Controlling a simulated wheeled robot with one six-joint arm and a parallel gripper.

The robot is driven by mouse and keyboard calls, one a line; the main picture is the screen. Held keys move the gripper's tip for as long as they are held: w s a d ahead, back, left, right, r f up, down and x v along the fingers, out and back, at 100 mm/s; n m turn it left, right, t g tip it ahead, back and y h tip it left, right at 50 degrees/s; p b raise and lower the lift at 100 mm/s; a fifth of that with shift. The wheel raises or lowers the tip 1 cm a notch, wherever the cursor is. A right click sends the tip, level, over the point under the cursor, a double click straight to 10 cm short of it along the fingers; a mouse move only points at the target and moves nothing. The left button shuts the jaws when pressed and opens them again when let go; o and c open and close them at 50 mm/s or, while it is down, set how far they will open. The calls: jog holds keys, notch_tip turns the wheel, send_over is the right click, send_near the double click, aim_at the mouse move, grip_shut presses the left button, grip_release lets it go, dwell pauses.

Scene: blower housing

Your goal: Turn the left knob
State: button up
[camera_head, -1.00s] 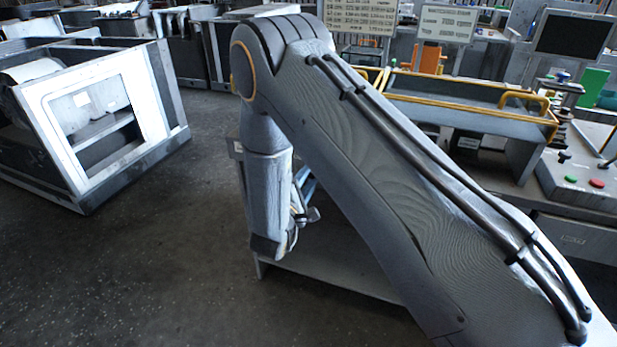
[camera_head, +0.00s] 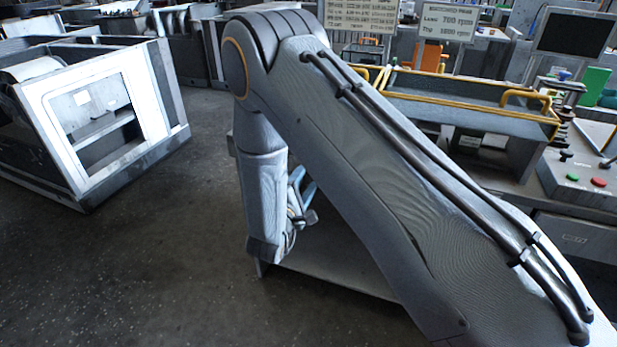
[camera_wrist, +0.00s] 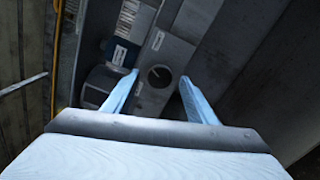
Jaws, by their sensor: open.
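In the wrist view a round dark knob (camera_wrist: 160,76) with a light mark on its face sits on a grey plate. A small white label (camera_wrist: 158,40) is on the plate above it. My gripper (camera_wrist: 159,77) is open, with one pale blue finger on either side of the knob. I see a gap between the fingers and the knob; how far the fingertips stand off it in depth I cannot tell. No second knob is clearly seen, so which one this is the picture alone does not settle. In the head view my arm hides the knob and most of the gripper.
Left of the knob is a grey cylindrical part (camera_wrist: 103,82), with a ribbed part (camera_wrist: 126,18) above it. In the head view a white-framed housing (camera_head: 95,110) stands left; a control box (camera_head: 580,180) is right. Floor between is clear.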

jog(key=b+v, duration=0.1)
jog(key=v, duration=0.5)
jog(key=shift+s, duration=0.15)
